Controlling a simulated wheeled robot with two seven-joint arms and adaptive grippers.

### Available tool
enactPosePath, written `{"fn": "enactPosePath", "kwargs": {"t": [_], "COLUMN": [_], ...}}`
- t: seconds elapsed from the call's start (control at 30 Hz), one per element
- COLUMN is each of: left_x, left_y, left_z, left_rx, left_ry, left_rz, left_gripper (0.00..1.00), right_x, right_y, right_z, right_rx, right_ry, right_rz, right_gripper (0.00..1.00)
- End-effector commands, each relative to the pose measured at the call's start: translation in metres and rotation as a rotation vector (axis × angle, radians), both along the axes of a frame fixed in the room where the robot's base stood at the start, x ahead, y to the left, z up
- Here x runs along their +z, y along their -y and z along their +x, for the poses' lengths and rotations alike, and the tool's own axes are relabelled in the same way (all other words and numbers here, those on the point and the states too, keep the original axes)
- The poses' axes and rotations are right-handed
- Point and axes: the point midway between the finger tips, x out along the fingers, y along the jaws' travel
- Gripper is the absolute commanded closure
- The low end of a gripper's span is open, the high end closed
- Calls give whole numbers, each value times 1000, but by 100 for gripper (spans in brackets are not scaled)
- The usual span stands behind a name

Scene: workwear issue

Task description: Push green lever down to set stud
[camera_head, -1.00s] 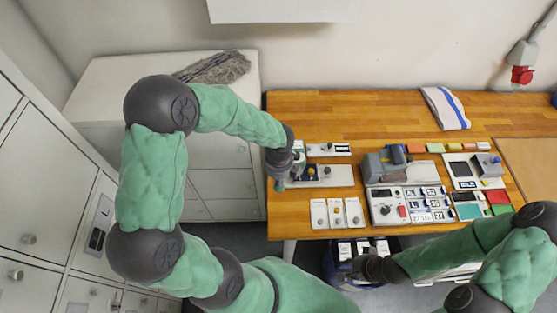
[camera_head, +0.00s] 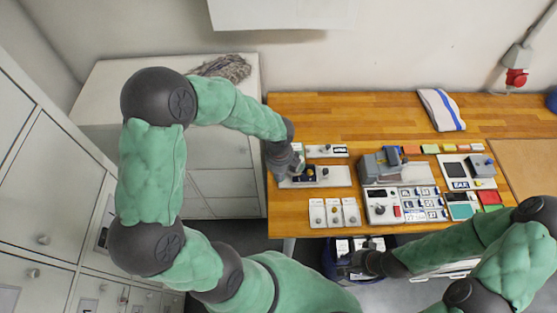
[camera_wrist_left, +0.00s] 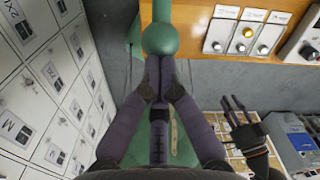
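The green lever shows in the left wrist view as a rod ending in a round green knob (camera_wrist_left: 160,38), beyond the table edge. My left gripper (camera_wrist_left: 159,66) has its fingertips together right at the knob's near side; they look pressed against it rather than around it. In the head view my left gripper (camera_head: 277,177) is at the table's left edge, beside the press on a white base plate (camera_head: 338,176); arm and gripper hide most of the lever. A dark blue piece (camera_head: 306,173) sits at the press. My right gripper (camera_head: 362,263) is low at the table's front, fingers apart in the wrist view (camera_wrist_left: 234,106).
Three white cards with knobs (camera_head: 334,213) lie near the table's front edge. A grey machine (camera_head: 380,168) and a control panel (camera_head: 378,206) stand right of the press. A blue bin (camera_head: 330,262) is below the table, by my right gripper. Lockers (camera_head: 45,185) line the left.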

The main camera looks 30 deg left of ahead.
Motion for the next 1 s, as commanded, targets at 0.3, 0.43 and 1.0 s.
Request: {"fn": "enactPosePath", "kwargs": {"t": [0.3,0.43,1.0], "left_x": [21,29,63], "left_y": [0,0,0], "left_z": [0,0,0], "left_rx": [-1,0,0], "left_ry": [-1,0,0], "left_rz": [0,0,0], "left_gripper": [100,100,100], "right_x": [20,26,56], "right_y": [0,0,0], "right_z": [0,0,0], "right_rx": [0,0,0], "right_ry": [0,0,0], "right_rz": [0,0,0], "right_gripper": [67,67,67]}}
